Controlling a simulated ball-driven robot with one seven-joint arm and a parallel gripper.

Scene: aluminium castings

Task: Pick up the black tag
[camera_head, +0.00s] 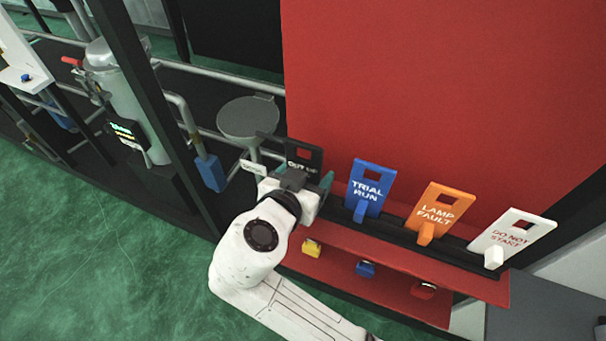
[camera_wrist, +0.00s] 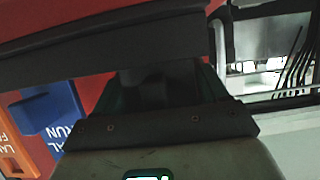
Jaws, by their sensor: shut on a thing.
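The black tag (camera_head: 304,153) stands upright at the left end of the row of tags, in front of the red panel. Its light lettering is partly covered by my gripper (camera_head: 300,176). My gripper is shut on the tag's lower front part. In the wrist view, a dark piece (camera_wrist: 157,88) sits between the greenish fingers. I cannot tell there how much of it is the tag. The tag's lower end is hidden behind my gripper and wrist.
A blue "TRIAL RUN" tag (camera_head: 368,187) stands just right of my gripper. An orange "LAMP FAULT" tag (camera_head: 441,211) and a white "DO NOT START" tag (camera_head: 512,239) follow. Several small padlocks hang below the red ledge (camera_head: 400,258). A round grey plate (camera_head: 248,117) stands left.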

